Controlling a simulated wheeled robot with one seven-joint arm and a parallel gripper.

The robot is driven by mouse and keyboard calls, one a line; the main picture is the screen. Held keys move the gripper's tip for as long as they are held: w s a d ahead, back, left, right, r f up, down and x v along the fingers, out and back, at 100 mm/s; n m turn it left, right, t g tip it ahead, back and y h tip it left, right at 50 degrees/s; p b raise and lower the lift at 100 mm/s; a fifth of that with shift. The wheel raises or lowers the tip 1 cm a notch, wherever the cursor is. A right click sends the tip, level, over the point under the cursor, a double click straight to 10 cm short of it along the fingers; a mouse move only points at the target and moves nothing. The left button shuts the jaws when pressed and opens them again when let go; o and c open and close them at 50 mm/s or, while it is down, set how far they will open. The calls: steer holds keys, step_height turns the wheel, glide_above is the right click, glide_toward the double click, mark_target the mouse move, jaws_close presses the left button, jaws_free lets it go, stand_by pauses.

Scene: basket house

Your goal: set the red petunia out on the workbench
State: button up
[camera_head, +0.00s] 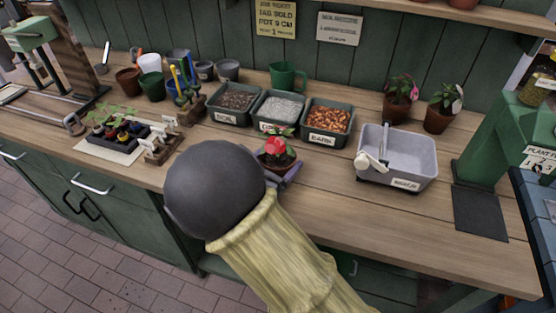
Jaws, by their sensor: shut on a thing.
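The red petunia (277,146) shows red blooms and green leaves in a small brown pot (279,160). It is upright, near the middle of the wooden workbench (323,202), in front of the white-labelled trays. My gripper (282,174) is shut on the petunia's pot, low on its near side. My round dark wrist and pale yellow sleeve hide most of the gripper. I cannot tell whether the pot's base touches the bench.
Soil (234,101), pale grit (279,110) and bark (328,120) trays stand just behind. A grey basin (397,160) is to the right, a seedling tray (117,133) to the left. Two potted plants (399,99) (441,110) stand at the back right. Bench front right of the petunia is clear.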

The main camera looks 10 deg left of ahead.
steer(key=shift+f, duration=0.15)
steer(key=o, duration=1)
steer(key=v, duration=1.2)
